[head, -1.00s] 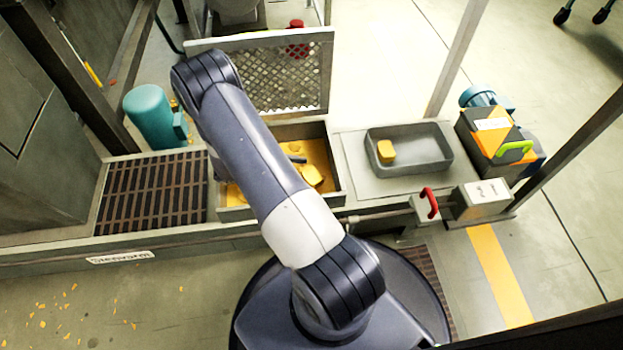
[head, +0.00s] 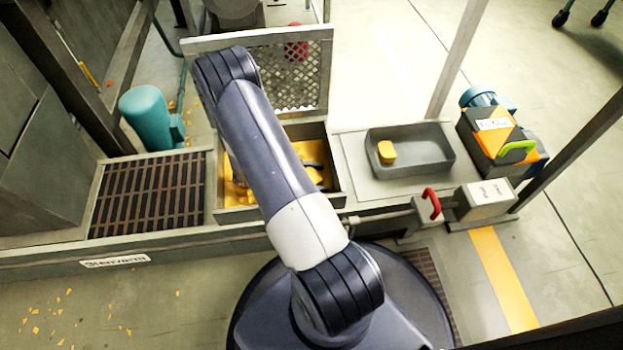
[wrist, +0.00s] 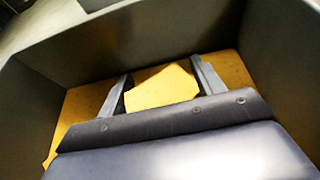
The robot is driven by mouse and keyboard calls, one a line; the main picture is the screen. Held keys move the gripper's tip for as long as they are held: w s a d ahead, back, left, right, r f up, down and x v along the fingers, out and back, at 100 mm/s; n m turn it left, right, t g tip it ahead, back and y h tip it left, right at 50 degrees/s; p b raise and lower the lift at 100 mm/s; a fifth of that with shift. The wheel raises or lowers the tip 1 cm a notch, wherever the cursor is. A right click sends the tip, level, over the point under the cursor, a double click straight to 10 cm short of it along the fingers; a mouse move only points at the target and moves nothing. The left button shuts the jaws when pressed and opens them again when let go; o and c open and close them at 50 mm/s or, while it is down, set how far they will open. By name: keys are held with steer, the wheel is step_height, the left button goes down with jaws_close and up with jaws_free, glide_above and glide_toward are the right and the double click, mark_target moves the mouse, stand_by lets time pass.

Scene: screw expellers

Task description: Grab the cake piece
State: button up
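In the wrist view, a yellow cake piece (wrist: 162,87) with an angular outline lies between the two fingers of my gripper (wrist: 160,80). The fingers stand wide apart, one on each side of it. The piece fills most of the gap, and I cannot tell whether either finger touches it. Its near side is hidden by my gripper body. In the head view, my arm covers much of the grey bin (head: 335,200), and a dark finger (head: 313,163) shows inside it, over yellow material.
Bin walls (wrist: 285,60) rise close around my gripper. Right of the bin, a grey tray (head: 430,155) holds another yellow piece (head: 386,152). A mesh guard (head: 290,85) stands behind the bin. A red handle (head: 431,204) and a slatted grate (head: 150,195) flank it.

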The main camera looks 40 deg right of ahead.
steer(key=c, duration=0.5)
steer(key=shift+o, duration=0.2)
steer(key=shift+r, duration=0.1)
